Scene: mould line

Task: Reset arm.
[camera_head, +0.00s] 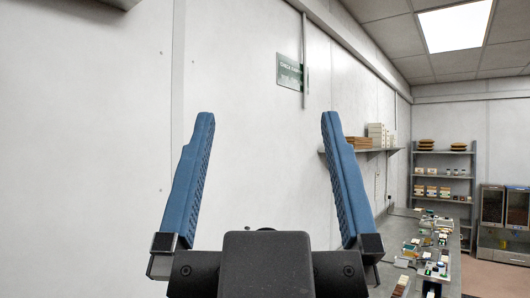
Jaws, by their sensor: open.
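My gripper (269,125) shows large in the lower middle of the head view. Its two blue ridged fingers point upward and stand wide apart. Nothing is between them; the pale wall (255,75) shows through the gap. The dark gripper body is at the bottom edge of the picture. The gripper is clear of everything in view.
A long bench (448,268) with several small parts runs along the wall at the lower right. A wall shelf (372,150) holds boxes. A grey rack (444,178) and a cabinet (503,225) stand at the back right. A green sign (289,71) is on the wall.

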